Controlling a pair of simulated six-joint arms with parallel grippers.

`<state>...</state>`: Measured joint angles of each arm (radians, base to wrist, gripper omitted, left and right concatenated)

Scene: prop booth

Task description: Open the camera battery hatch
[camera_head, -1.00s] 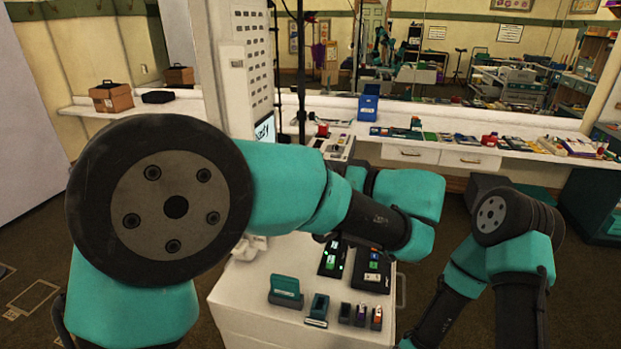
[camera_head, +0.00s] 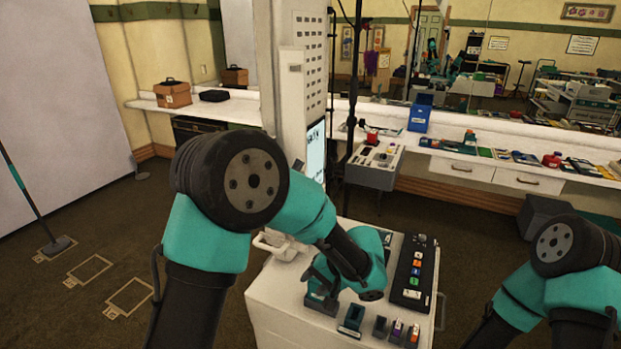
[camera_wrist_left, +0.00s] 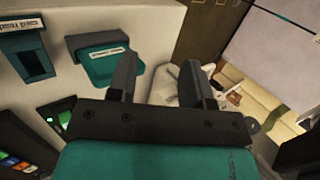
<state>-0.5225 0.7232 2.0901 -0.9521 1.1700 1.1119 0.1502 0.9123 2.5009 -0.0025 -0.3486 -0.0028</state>
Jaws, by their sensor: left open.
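My left gripper (camera_wrist_left: 158,82) is open and empty in the left wrist view, its two dark fingers apart. A teal box with a white label (camera_wrist_left: 107,62) lies beside its left finger, on the white cart top; I cannot tell whether they touch. In the head view my left arm bends down over the cart and its fingertips are hard to make out. A teal piece (camera_head: 321,301) stands at the cart's front, partly behind the arm. I cannot clearly make out a camera or its battery hatch. My right arm shows at the right edge, its gripper outside the picture.
The white cart (camera_head: 275,296) also carries an open teal holder (camera_head: 352,318), several small items and a black panel with coloured buttons (camera_head: 414,268). A white handle (camera_head: 272,246) juts from its left side. A long white counter stands behind. The floor at left is mostly clear.

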